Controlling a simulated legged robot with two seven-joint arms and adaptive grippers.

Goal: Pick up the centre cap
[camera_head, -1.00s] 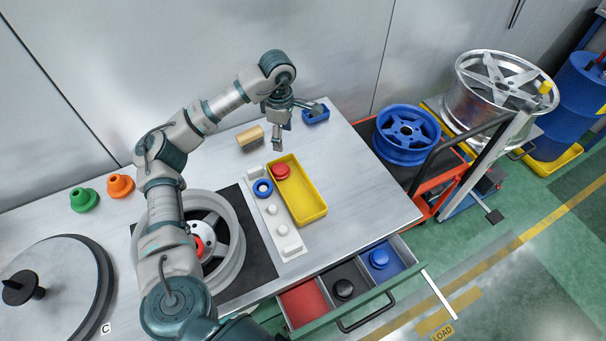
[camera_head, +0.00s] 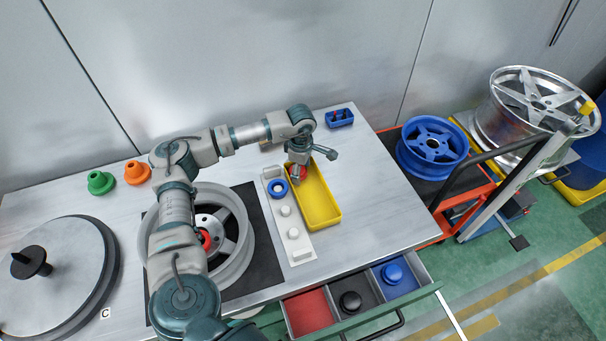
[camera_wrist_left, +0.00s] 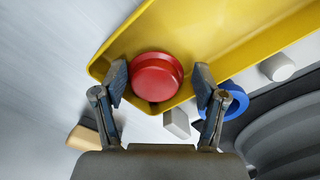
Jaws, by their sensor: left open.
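The red round centre cap (camera_wrist_left: 156,77) lies in the yellow tray (camera_head: 327,213), near the tray's far end. In the head view it is mostly hidden by my left gripper (camera_head: 298,178). In the left wrist view my left gripper (camera_wrist_left: 160,82) is open, with one finger on each side of the cap. The fingers look apart from the cap; I cannot tell how deep they reach around it. My right gripper is not in view.
A white holder (camera_head: 297,245) with pegs and a blue ring (camera_head: 278,188) stands beside the tray. A wheel (camera_head: 240,250) lies on a black mat. An open drawer (camera_head: 310,312) holds black and blue caps. A small blue bin (camera_head: 340,118) stands behind.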

